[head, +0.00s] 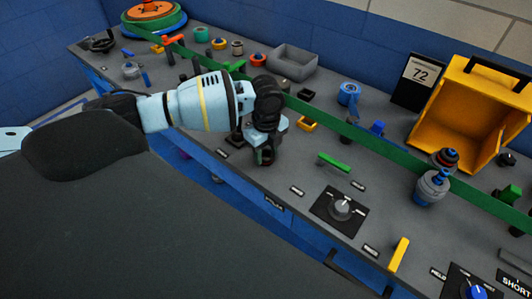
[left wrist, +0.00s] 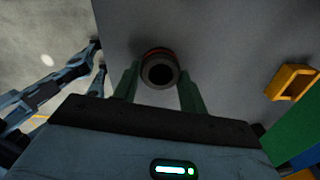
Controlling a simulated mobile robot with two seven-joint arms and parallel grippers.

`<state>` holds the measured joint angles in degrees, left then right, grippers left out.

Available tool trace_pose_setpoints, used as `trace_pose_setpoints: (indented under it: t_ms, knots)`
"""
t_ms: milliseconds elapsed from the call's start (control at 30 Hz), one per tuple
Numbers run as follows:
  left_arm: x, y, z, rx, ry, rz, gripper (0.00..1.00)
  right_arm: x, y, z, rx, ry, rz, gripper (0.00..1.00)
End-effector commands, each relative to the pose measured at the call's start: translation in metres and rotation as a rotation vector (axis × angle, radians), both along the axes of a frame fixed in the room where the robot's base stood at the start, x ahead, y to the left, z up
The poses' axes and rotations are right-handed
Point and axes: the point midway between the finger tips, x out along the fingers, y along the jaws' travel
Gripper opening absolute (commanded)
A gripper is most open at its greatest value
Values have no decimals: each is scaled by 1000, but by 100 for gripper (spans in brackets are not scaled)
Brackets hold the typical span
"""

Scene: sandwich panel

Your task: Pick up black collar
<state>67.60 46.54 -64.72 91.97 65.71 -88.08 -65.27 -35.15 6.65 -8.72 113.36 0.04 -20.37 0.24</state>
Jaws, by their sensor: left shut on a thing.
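The black collar (left wrist: 159,70) is a short dark ring with a hole in its middle and a reddish edge behind it. In the left wrist view it sits between the two green fingers of my left gripper (left wrist: 158,90), which is shut on it. In the head view my left gripper (head: 266,157) points down at the grey bench top, near its front edge. There the collar is mostly hidden by the gripper, and I cannot tell whether it is clear of the surface. My right gripper is not in view.
A green strip (head: 345,130) runs along the bench behind my gripper. A green bar (head: 334,162), a black dial plate (head: 340,211) and a grey stacked post (head: 432,187) stand to the right. A grey tray (head: 291,62) and a yellow bin (head: 465,112) are farther back.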

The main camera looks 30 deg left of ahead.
Motion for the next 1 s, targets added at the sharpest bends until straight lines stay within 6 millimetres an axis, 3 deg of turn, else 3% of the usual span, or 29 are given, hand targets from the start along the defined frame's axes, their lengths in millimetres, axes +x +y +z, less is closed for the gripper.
trace_pose_setpoints:
  t_ms: [167,367,800,1000]
  knots:
    - [1,0,11,-1,-3,0,15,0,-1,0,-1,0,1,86]
    - [1,0,39,-1,-6,0,15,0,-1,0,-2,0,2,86]
    - [-93,-49,46,-1,-3,-6,15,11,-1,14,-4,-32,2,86]
    - [-124,-65,49,-1,-2,-3,15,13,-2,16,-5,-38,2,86]
